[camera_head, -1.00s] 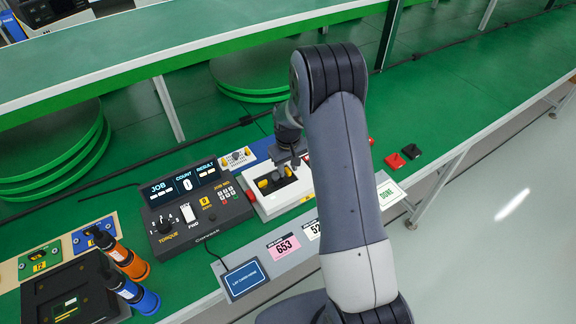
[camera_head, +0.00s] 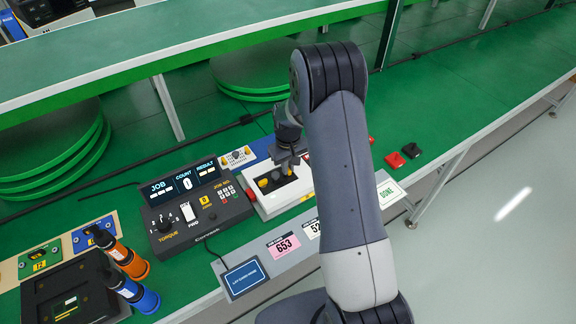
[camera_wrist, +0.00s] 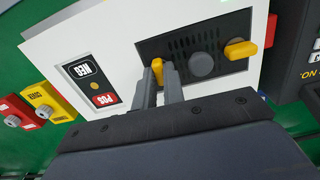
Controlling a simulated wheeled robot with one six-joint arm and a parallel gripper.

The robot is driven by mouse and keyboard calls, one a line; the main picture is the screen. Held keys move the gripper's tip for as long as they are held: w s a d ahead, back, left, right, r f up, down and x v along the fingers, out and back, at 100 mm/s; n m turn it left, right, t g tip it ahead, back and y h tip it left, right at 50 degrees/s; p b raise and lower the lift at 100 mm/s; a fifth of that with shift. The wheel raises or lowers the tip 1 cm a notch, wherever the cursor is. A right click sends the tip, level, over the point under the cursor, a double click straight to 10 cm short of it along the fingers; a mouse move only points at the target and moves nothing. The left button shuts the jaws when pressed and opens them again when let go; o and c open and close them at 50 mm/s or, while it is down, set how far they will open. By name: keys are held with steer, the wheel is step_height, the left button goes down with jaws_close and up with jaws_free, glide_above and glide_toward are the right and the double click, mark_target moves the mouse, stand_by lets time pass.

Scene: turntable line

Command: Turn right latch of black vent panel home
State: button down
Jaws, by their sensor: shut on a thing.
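The black vent panel (camera_wrist: 183,46) is set in a white housing (camera_wrist: 115,45), with vent slots and a round grey knob (camera_wrist: 201,64) in it. My gripper (camera_wrist: 166,84) is shut on the yellow latch (camera_wrist: 157,69) at the panel's left end in the wrist view. This is the right-hand latch in the head view (camera_head: 290,171). The fingers hide part of it. The other yellow latch (camera_wrist: 240,50) is free at the opposite end and lies roughly along the panel. It also shows in the head view, left of my gripper.
A torque controller (camera_head: 195,208) stands close left of the housing. Red and black blocks (camera_head: 395,160) lie to the right on the green bench. Orange and blue drivers (camera_head: 128,262) stand at the left. NEG and POS labels (camera_wrist: 88,82) sit beside the panel.

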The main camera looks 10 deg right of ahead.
steer(key=shift+f+m, duration=0.1)
steer(key=shift+m, duration=0.2)
steer(key=m+b, duration=0.2)
steer(key=m, duration=0.1)
steer(key=m+b, duration=0.2)
steer(key=m, duration=0.2)
steer(key=shift+b, duration=0.3)
steer(key=m+b, duration=0.1)
steer(key=m, duration=0.4)
steer(key=shift+m+b, duration=0.65)
steer(key=shift+m, duration=1.55)
steer(key=c, duration=1.5)
jaws_free()
